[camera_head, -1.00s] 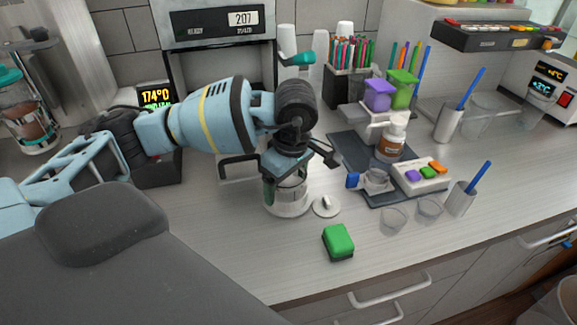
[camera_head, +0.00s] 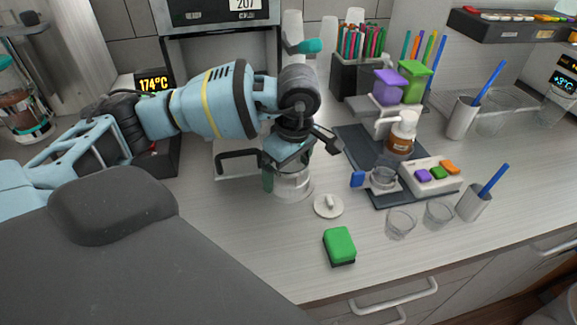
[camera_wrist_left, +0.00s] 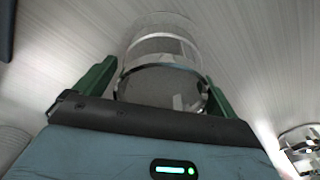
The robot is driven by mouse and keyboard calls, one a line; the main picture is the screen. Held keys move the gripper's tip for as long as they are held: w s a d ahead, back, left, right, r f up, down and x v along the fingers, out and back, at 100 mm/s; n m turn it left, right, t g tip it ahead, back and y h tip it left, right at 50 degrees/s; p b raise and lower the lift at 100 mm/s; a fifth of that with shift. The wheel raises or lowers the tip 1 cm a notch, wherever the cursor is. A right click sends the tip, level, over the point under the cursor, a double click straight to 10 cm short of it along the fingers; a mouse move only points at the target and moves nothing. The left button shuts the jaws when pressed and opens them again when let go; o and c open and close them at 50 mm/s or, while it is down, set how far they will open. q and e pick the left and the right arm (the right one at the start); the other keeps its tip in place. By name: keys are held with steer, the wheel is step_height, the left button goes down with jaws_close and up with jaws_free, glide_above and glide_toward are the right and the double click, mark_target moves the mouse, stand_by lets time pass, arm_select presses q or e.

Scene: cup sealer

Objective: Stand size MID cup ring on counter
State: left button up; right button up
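My left gripper (camera_head: 290,178) points down over the counter (camera_head: 230,240). Its two green fingers (camera_wrist_left: 160,85) lie against both sides of a clear cylinder, which appears held between them. The clear cylinder (camera_head: 293,187) has a pale lower rim in the head view; in the left wrist view the cylinder (camera_wrist_left: 160,38) shows a pale band and a dark ring. I cannot read a MID mark, nor tell surely whether this is the cup ring. Its upper part is hidden by the gripper, and any gap below it is unclear. My right gripper is not in view.
A small round lid with a knob (camera_head: 328,206) lies just right of the cylinder. A green sponge (camera_head: 340,244) lies in front. The front left counter is clear.

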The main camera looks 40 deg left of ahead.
arm_select(q)
steer(key=shift+o, duration=0.2)
steer(key=shift+s+d+r, duration=0.1)
steer(key=shift+r, duration=0.6)
step_height(320, 180, up, 11)
steer(key=d, duration=0.1)
steer(key=shift+d+p, duration=0.2)
steer(key=shift+p, duration=0.15)
